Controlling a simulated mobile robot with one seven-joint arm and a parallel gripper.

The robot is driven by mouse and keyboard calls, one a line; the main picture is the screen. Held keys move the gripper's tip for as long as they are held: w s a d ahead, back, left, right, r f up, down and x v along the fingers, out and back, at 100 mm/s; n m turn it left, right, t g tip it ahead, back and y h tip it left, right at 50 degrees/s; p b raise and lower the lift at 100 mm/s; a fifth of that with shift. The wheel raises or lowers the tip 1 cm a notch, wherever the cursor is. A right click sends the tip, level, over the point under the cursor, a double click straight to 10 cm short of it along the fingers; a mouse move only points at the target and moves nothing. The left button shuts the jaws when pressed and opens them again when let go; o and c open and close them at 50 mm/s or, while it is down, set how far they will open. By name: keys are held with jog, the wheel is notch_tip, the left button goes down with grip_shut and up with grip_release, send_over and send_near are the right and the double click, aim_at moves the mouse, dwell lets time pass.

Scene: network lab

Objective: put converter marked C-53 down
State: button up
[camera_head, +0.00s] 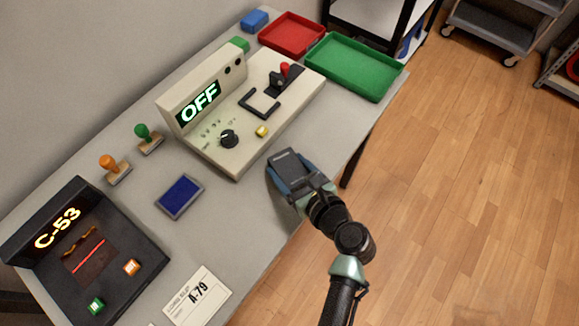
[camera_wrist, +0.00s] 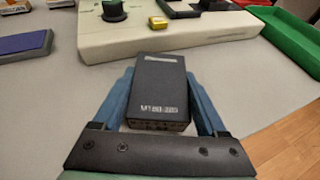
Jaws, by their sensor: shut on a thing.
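My gripper (camera_head: 285,168) is over the table's front edge, in front of the beige device. Its blue fingers are shut on a black box-shaped converter (camera_wrist: 157,84). In the wrist view the converter lies between the fingers, with small white print on top too blurred to read surely. Its top also shows in the head view (camera_head: 293,172). I cannot tell whether its underside touches the table. The mark C-53 is lit on the screen of a dark scanner (camera_head: 125,250) at the lower left of the head view.
The beige device (camera_head: 275,125) reads OFF. A blue ink pad (camera_head: 180,197), two stamps and a card marked A-79 (camera_head: 197,298) lie on the grey table (camera_head: 225,225). Red (camera_head: 291,36) and green (camera_head: 350,66) trays stand at the far end. Table between pad and gripper is clear.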

jog(key=shift+f, duration=0.1)
jog(key=o, duration=1.6)
